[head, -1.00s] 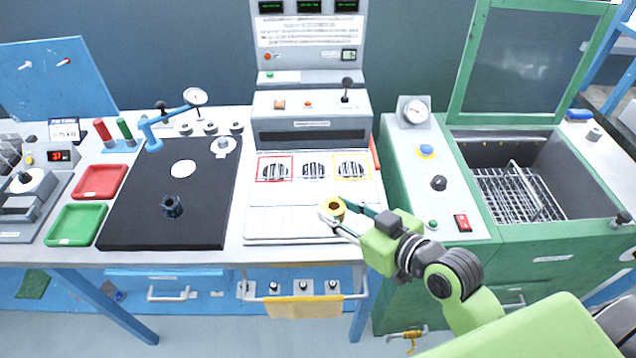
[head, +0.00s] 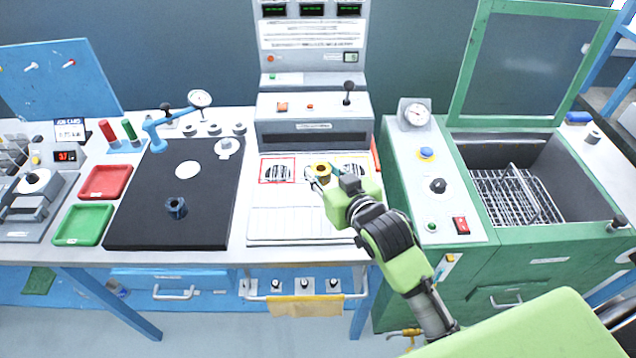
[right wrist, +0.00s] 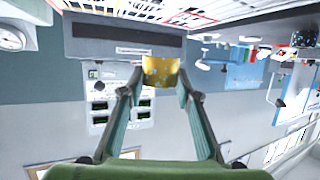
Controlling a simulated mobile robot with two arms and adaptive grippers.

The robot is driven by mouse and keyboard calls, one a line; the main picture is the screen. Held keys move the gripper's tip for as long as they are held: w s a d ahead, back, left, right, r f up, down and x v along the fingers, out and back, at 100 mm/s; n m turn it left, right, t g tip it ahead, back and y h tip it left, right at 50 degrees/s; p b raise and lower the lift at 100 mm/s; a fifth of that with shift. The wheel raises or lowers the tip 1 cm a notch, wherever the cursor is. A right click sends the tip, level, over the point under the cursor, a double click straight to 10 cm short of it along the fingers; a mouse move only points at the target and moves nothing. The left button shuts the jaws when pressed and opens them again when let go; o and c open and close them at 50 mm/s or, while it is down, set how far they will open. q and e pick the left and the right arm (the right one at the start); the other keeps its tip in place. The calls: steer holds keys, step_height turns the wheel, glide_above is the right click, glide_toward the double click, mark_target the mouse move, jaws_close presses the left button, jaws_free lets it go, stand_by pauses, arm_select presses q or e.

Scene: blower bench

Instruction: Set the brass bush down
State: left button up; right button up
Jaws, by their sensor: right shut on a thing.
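The brass bush (head: 321,170) is a short yellow ring with a dark bore. My right gripper (head: 322,176) is shut on it, over the grille plate of the grey blower unit, at the middle grille between the red-framed and yellow-framed ones. In the right wrist view the bush (right wrist: 160,71) sits between the two fingertips of the gripper (right wrist: 160,80). I cannot tell from these views whether the bush touches the plate. The middle grille is mostly hidden behind the bush and gripper. My left gripper does not show.
The red-framed grille (head: 277,170) is left of the bush and the yellow-framed grille (head: 352,166) right. A black mat (head: 140,215) holds a dark blue nut-like part (head: 176,208). Red (head: 105,181) and green (head: 83,225) trays stand further left. A green wash tank (head: 530,235) stands right.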

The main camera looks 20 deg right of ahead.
mark_target(319, 176)
steer(key=w+f, duration=0.4)
steer(key=f, duration=0.1)
steer(key=shift+w+f, duration=0.2)
steer(key=shift+f, duration=1.6)
steer(key=o, duration=1.3)
steer(key=shift+f, duration=0.1)
steer(key=shift+s, duration=0.1)
steer(key=v, duration=1.2)
steer(key=shift+d, duration=0.1)
